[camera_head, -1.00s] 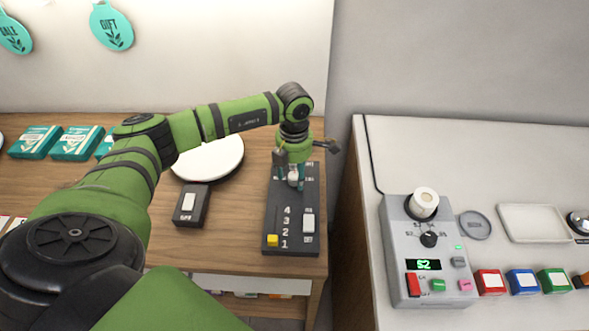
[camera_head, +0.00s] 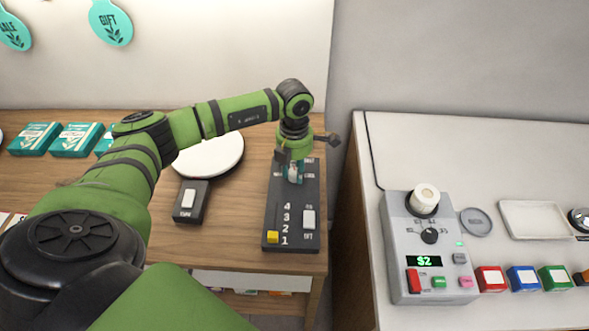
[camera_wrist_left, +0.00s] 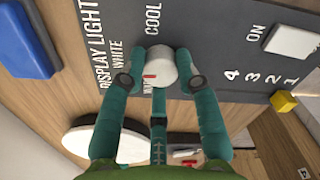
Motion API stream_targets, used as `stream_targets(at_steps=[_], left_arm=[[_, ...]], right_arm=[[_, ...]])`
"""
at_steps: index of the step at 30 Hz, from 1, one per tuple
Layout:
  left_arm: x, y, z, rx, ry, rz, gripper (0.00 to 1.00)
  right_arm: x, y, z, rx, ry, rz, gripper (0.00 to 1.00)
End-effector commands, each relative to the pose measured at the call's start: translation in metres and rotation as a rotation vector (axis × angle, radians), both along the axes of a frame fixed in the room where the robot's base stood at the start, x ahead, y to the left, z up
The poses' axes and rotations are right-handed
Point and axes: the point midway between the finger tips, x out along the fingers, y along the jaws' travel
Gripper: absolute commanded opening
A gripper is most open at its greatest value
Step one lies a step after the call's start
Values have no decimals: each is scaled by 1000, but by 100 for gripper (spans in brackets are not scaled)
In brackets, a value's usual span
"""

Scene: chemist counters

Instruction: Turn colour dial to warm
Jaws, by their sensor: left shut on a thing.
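The colour dial (camera_wrist_left: 161,66) is a round pale knob with a red mark on the dark display light panel (camera_head: 292,245). In the left wrist view the red mark is at the dial's lower left, beside a partly hidden label starting "WA". The labels "WHITE" and "COOL" are readable to the left and above. My left gripper (camera_head: 293,172) comes down over the far end of the panel. In the left wrist view its teal fingers (camera_wrist_left: 158,82) are closed around the dial. My right gripper is not in view.
The panel also carries a yellow slider (camera_head: 272,237) by the number 1 and a white on/off switch (camera_head: 308,220). A small switch box (camera_head: 191,202) and a round white plate (camera_head: 212,157) are to the left. A grey device (camera_head: 428,268) stands on the right counter.

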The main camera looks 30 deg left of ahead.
Motion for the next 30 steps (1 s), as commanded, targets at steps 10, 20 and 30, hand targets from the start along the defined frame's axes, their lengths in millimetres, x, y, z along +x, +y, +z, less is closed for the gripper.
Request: stream_targets(at_steps=[10, 20, 30], left_arm=[[0, 0, -1, -2, -2, 301, 0], [0, 0, -1, -2, -1, 604, 0], [0, 0, 0, -3, -2, 828, 0]], right_arm=[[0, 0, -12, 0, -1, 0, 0], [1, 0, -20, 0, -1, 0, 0], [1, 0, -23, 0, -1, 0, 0]])
